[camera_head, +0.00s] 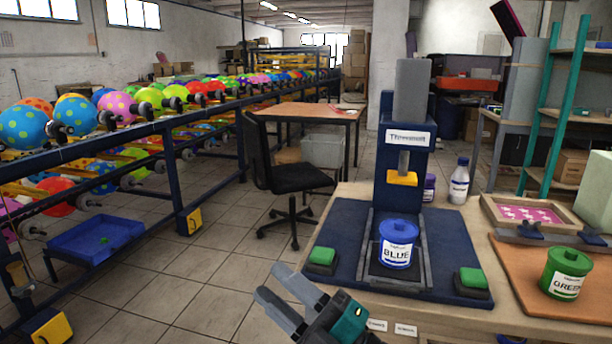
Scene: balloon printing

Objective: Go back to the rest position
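My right gripper (269,281) is in front of the near left edge of the workbench, left of the dark blue press. Its two grey fingers point up and left, with a gap between them and nothing held. My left gripper is not in view. The blue can labelled BLUE (397,255) stands upright on the plate of the press (410,95), under its yellow head (402,178). The green can labelled GREEN (563,284) stands on an orange-brown board at the right.
Green buttons (322,255) flank the press plate on both sides. White and purple bottles (459,183) and a framed pink screen (527,213) stand behind on the workbench (470,312). A balloon rack (185,137) runs along the left. A black chair (287,178) stands on open tiled floor.

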